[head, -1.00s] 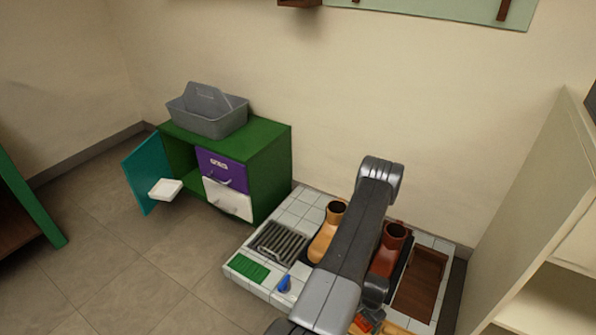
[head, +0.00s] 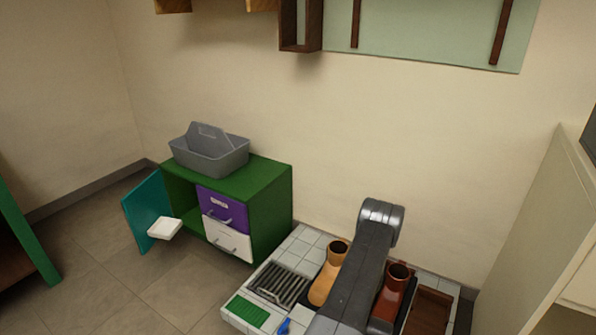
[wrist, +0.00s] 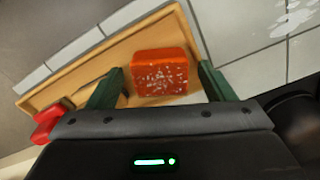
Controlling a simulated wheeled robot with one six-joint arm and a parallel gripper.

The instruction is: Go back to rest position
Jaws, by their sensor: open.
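My gripper (wrist: 155,90) shows in the wrist view with its two green fingers apart and open. Between and beyond the fingers an orange-red block with white specks (wrist: 160,72) lies on a tan wooden tray (wrist: 105,55). I cannot tell whether the fingers touch the block; they do not close on it. In the head view my arm reaches over the tiled platform and the gripper is out of the picture.
A red object (wrist: 46,124) lies at the tray's left end. The tiled platform (head: 300,246) holds a tan boot (head: 327,277), a red-brown boot (head: 392,293) and a dark grate (head: 279,286). A green cabinet (head: 268,195) with an open teal door (head: 145,211) carries a grey caddy (head: 209,158).

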